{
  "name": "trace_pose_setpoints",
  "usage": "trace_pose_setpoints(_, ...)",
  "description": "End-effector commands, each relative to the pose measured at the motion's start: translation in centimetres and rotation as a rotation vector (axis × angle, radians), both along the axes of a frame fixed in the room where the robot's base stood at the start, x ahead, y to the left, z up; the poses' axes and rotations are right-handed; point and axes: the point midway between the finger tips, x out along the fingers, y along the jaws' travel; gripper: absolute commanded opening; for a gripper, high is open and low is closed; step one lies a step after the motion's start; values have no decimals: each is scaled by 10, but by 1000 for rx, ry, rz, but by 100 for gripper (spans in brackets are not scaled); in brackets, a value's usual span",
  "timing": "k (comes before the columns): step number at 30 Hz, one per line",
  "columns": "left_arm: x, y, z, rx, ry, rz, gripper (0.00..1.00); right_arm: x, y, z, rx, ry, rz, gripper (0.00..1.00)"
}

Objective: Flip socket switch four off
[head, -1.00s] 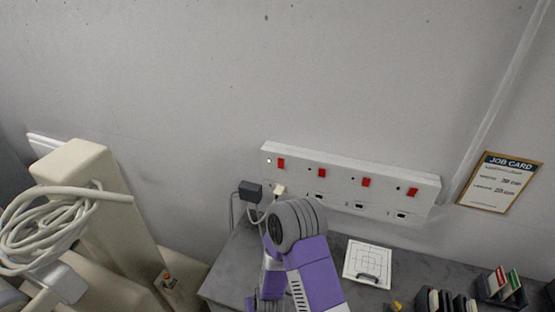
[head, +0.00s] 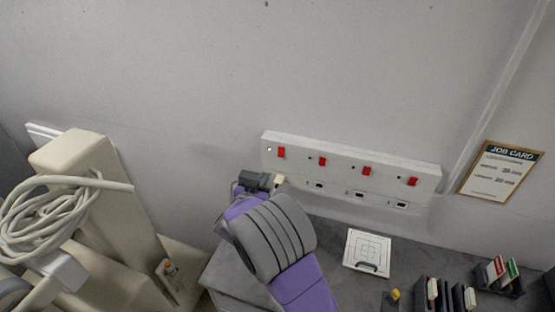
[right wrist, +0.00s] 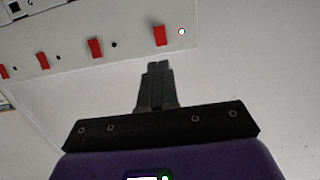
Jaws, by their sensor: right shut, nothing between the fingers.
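A white socket strip (head: 330,176) on the wall carries a row of red switches. The leftmost switch (head: 281,152) has a lit indicator beside it; the other indicators look dark. That switch also shows in the right wrist view (right wrist: 159,36), where the strip appears upside down. My right gripper (right wrist: 157,66) is shut and empty. In that view its tips appear just below the lit switch, apart from it in the picture; the depth gap is unclear. I cannot read any switch numbers. My left gripper is out of view.
A white square plate (head: 367,253) and small holders (head: 499,279) lie on the grey surface. A job card (head: 501,171) hangs right.

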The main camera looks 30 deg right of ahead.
Motion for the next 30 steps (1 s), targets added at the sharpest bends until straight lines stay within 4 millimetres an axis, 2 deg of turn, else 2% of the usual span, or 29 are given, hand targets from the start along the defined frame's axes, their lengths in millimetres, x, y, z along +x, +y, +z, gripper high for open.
trace_pose_setpoints(7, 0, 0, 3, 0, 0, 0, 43, 15, -19, -4, -2, 2, -3, 0)
trace_pose_setpoints(21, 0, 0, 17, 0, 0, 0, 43, 76, -90, -19, -1, 2, -1, 0)
trace_pose_setpoints(30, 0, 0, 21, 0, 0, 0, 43, 89, -104, -23, 1, 2, 2, 0)
